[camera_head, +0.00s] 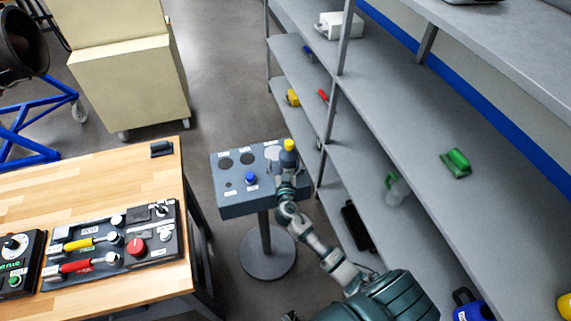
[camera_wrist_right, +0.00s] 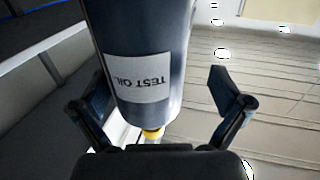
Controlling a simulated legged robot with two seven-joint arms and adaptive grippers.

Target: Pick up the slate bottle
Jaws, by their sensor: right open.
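The slate bottle, a dark grey-blue cylinder with a yellow cap (camera_head: 289,145), stands at the right part of the grey pedestal stand (camera_head: 232,208). In the right wrist view the bottle (camera_wrist_right: 140,25) looms large, with a white TEST OIL label upside down and the yellow cap nearest my palm. My right gripper (camera_head: 287,182) is at the bottle in the head view, partly covering it. In the wrist view its two fingers (camera_wrist_right: 160,98) are spread, one on each side of the bottle, with gaps visible. My left gripper is not in view.
A blue-topped item (camera_head: 250,178) stands on the pedestal, left of the gripper, among dark round recesses. A wooden workbench (camera_head: 110,172) with control panels is at left. Grey shelving (camera_head: 400,125) rises close at right. A cream cabinet (camera_head: 130,80) stands behind.

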